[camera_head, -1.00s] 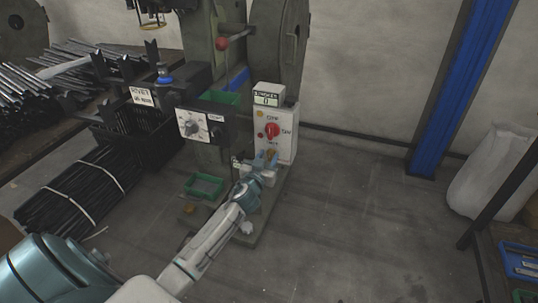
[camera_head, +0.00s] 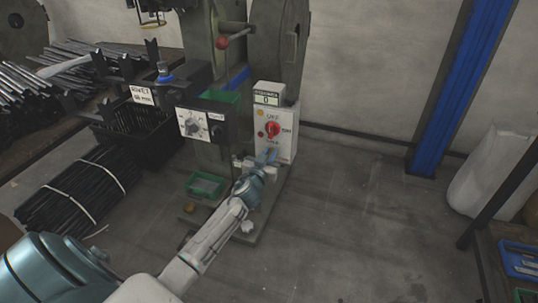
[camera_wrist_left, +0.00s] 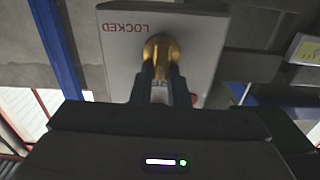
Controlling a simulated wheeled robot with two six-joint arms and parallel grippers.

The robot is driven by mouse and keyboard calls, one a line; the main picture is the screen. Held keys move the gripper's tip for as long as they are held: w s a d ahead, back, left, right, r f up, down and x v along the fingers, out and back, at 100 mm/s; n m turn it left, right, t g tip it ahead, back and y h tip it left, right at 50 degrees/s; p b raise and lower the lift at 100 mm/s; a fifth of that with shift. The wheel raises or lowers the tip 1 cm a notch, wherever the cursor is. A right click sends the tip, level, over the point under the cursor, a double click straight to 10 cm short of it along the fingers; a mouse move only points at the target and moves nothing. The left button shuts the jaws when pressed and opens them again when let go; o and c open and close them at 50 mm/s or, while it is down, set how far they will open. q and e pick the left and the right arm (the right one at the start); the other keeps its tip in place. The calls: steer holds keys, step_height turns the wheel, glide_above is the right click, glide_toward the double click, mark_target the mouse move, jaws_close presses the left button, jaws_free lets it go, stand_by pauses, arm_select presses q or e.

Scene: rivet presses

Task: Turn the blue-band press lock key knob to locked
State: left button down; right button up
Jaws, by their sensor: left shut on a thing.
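The press has a white control box (camera_head: 287,150) with a red rotary switch (camera_head: 272,130) on its front. My left gripper (camera_head: 268,155) is at the lower part of this box and covers the key knob in the head view. In the left wrist view the brass key knob (camera_wrist_left: 161,47) stands on the pale panel (camera_wrist_left: 120,65), beside the red word LOCKED, which appears upside down. There the fingers of my left gripper (camera_wrist_left: 162,82) are shut on the knob. Lettering behind the fingers is mostly hidden. My right gripper is not in view.
A counter display (camera_head: 267,98) tops the box. Bundled black rods (camera_head: 80,190) lie further left. The floor right of the press is clear up to a blue post (camera_head: 455,95).

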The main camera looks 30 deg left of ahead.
arm_select(q)
steer(key=shift+w+d+f+m+p, duration=0.15)
steer(key=shift+d+f+m, duration=0.15)
steer(key=shift+m, duration=2.6)
steer(key=shift+s+d+f+m+p, duration=0.15)
steer(key=shift+d+f+m, duration=0.15)
steer(key=shift+m, duration=2.6)
steer(key=shift+w+d+f+m+p, duration=0.15)
steer(key=shift+d+f+m, duration=0.15)
steer(key=shift+m, duration=2.6)
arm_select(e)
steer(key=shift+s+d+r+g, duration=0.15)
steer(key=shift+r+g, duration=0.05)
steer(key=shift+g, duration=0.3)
arm_select(q)
steer(key=c, duration=1.4)
jaws_free()
